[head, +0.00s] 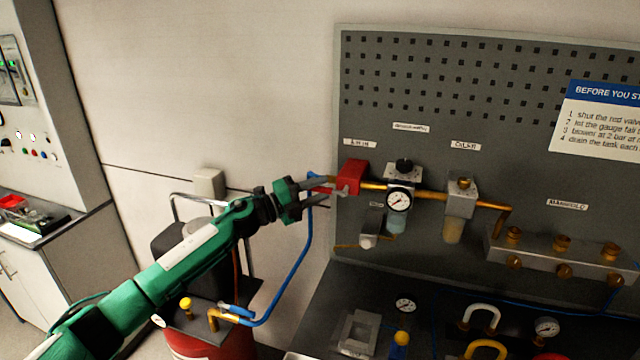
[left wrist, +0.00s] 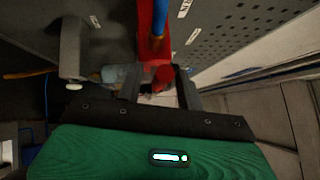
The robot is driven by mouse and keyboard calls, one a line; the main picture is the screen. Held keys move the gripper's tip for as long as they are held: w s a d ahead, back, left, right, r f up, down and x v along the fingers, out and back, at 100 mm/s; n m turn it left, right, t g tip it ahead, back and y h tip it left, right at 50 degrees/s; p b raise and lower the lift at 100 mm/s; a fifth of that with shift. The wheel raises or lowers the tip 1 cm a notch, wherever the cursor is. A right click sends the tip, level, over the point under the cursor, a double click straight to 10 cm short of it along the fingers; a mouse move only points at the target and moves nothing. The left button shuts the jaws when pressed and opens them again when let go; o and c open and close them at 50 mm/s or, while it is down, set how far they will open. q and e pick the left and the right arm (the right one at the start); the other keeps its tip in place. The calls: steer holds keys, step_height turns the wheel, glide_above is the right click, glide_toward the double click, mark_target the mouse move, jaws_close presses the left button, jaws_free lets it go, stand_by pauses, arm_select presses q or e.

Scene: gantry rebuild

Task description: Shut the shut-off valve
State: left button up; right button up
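The shut-off valve has a red body (head: 353,174) at the left end of the brass pipe line on the grey pegboard. In the left wrist view its red part (left wrist: 153,28) comes down from the top, with a blue hose end in front. My left gripper (head: 328,192) is just left of the valve with its fingers apart. In the left wrist view a red piece (left wrist: 163,77) shows between the fingertips (left wrist: 160,88). I cannot tell whether the fingers touch it. The lever's exact position is partly hidden by the fingers. My right gripper is in neither view.
A regulator with a pressure gauge (head: 398,200) and an oiler (head: 459,205) sit right of the valve. A blue hose (head: 300,265) hangs below the gripper. A manifold (head: 555,262) is farther right. Gauges and fittings lie on the dark bench. A red tank stands below my arm.

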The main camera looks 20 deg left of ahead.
arm_select(q)
steer(key=shift+w+d, duration=0.25)
steer(key=shift+d, duration=0.05)
steer(key=shift+c, duration=0.3)
jaws_close()
